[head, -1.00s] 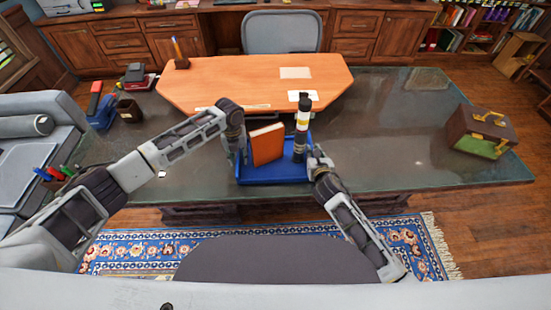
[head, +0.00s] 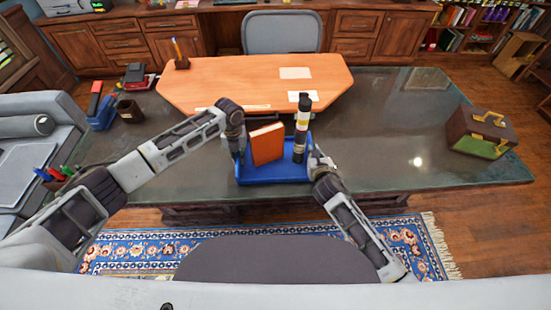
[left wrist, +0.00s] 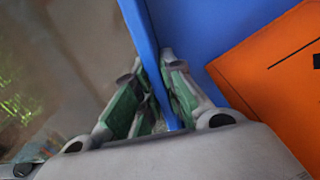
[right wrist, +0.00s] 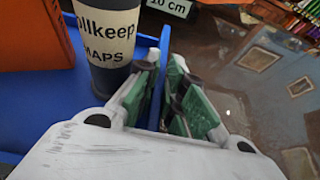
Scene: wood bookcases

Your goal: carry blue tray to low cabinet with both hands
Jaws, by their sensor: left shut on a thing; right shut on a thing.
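The blue tray (head: 272,180) is at the near edge of the dark glossy desk; I cannot tell whether it touches the top. An orange book (head: 267,145) stands in it, slightly tilted. A black-and-white banded tube (head: 301,140) stands upright at its right side; its lettering shows in the right wrist view (right wrist: 106,40). My left gripper (head: 240,158) is shut on the tray's left wall, which runs between the fingers in the left wrist view (left wrist: 158,95). My right gripper (head: 313,160) is shut on the right wall; its fingers also show in the right wrist view (right wrist: 168,90).
Wooden cabinets (head: 357,36) stand along the back wall behind a grey chair (head: 282,32). The desk (head: 390,140) has an orange-brown top section, a brown case (head: 482,130) at right and a dark cup (head: 130,111) at left. A patterned rug (head: 130,250) lies in front.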

